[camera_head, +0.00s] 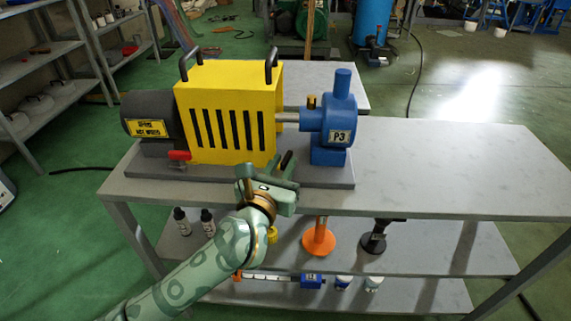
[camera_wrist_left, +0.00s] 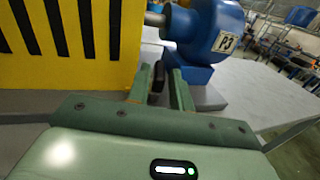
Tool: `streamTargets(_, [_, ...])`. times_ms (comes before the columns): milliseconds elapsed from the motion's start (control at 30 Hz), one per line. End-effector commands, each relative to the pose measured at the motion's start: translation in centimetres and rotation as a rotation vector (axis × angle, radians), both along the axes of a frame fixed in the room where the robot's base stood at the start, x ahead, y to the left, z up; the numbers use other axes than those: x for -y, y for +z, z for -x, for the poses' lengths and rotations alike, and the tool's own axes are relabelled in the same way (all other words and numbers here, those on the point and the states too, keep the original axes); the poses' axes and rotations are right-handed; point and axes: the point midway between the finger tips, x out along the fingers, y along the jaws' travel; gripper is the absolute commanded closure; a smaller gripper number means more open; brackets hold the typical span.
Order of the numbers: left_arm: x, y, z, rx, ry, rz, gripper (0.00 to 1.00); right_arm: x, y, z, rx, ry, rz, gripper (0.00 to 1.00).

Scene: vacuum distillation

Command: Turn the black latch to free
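The black latch (camera_head: 286,159) is a small dark upright piece at the front of the machine, near the right lower corner of the yellow slotted guard (camera_head: 232,112). In the left wrist view the latch (camera_wrist_left: 158,77) stands between the fingers of my left gripper (camera_wrist_left: 163,83). The fingers are apart, one on each side of it. A small gap shows on the right finger's side; whether the left finger touches it I cannot tell. In the head view my left gripper (camera_head: 281,167) reaches in over the table's front edge, and its wrist hides part of the base plate. My right gripper does not show.
A blue pump (camera_head: 338,125) marked P3 stands just right of the latch, joined by a shaft. A dark motor (camera_head: 146,112) and a red handle (camera_head: 179,155) are on the left. The grey table (camera_head: 450,165) is clear to the right. Several items fill the lower shelf.

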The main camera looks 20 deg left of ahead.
Motion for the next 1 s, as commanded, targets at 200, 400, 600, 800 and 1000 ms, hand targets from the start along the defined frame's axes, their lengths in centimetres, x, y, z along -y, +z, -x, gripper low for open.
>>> streamTargets(200, [0.0,0.0,-1.4,0.000,0.000,0.000,0.78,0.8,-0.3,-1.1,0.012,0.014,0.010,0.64])
streamTargets(400, [0.0,0.1,-1.5,0.000,0.000,0.000,0.78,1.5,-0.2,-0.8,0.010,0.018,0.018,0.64])
streamTargets(600, [0.0,0.0,-1.4,0.000,0.000,0.000,1.00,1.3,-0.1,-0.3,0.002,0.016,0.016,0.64])
streamTargets(800, [0.0,0.1,-1.4,0.001,-0.011,-0.002,1.00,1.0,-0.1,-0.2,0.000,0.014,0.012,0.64])
streamTargets(1000, [-0.2,0.1,-1.4,0.000,-0.078,-0.006,1.00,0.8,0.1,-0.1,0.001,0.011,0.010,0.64])
